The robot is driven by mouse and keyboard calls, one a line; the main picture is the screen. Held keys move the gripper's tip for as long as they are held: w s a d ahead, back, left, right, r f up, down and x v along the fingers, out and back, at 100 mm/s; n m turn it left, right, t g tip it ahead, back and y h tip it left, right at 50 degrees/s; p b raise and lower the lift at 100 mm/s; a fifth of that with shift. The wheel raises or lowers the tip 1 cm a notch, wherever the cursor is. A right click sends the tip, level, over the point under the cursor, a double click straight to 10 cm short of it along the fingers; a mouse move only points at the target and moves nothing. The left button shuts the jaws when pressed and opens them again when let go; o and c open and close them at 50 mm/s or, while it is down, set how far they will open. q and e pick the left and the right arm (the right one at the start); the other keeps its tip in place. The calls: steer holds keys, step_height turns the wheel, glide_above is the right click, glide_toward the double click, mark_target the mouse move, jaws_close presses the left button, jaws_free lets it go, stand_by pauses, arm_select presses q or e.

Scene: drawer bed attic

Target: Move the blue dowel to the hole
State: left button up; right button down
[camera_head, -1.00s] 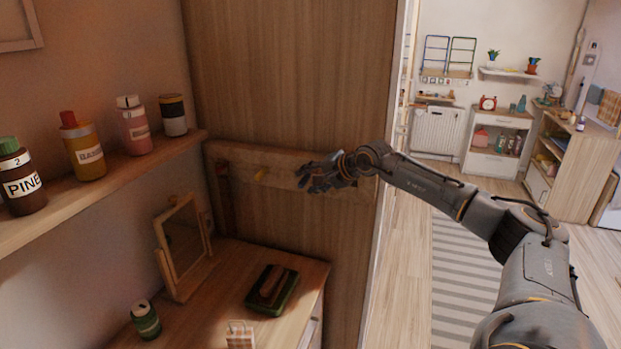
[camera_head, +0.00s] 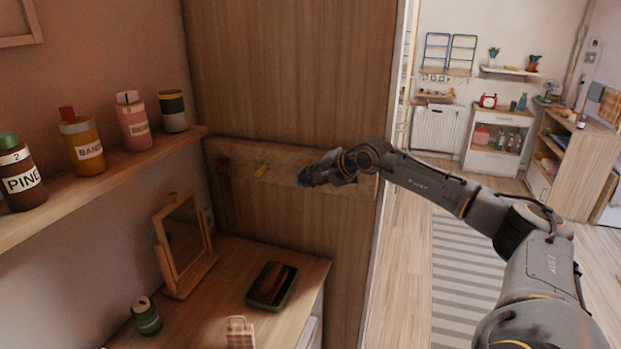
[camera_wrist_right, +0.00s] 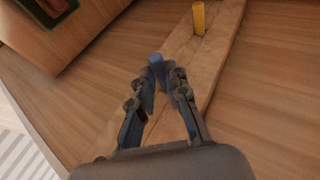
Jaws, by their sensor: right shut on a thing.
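The blue dowel (camera_wrist_right: 156,62) shows in the right wrist view between the fingertips of my right gripper (camera_wrist_right: 161,82), which is shut on it. In the head view the right gripper (camera_head: 312,178) is in front of the wooden rail (camera_head: 225,148) on the panel, and a bit of blue shows at its tips. A yellow dowel (camera_head: 261,171) sticks out of the rail to the left of the gripper; it also shows in the wrist view (camera_wrist_right: 199,18). The hole cannot be made out. My left gripper is not in view.
Below the rail, a dresser top (camera_head: 215,300) holds a mirror (camera_head: 186,240), a green tray (camera_head: 272,285) and a green jar (camera_head: 145,316). A shelf (camera_head: 120,172) with several bottles is at the left. Open floor lies to the right.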

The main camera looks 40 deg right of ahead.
steer(key=shift+s+a, duration=0.2)
steer(key=shift+a, duration=0.15)
steer(key=shift+a, duration=0.1)
steer(key=shift+s+a+b, duration=0.35)
steer(key=shift+a+b, duration=0.2)
steer(key=shift+b, duration=0.1)
steer(key=shift+s+a, duration=0.1)
steer(key=shift+a, duration=0.15)
steer(key=shift+s+a+b, duration=0.25)
steer(key=shift+a+b, duration=0.2)
steer(key=shift+s+a, duration=0.1)
steer(key=shift+a, duration=0.1)
steer(key=shift+s+a+b, duration=0.25)
steer(key=shift+a+b, duration=0.3)
steer(key=shift+a, duration=0.15)
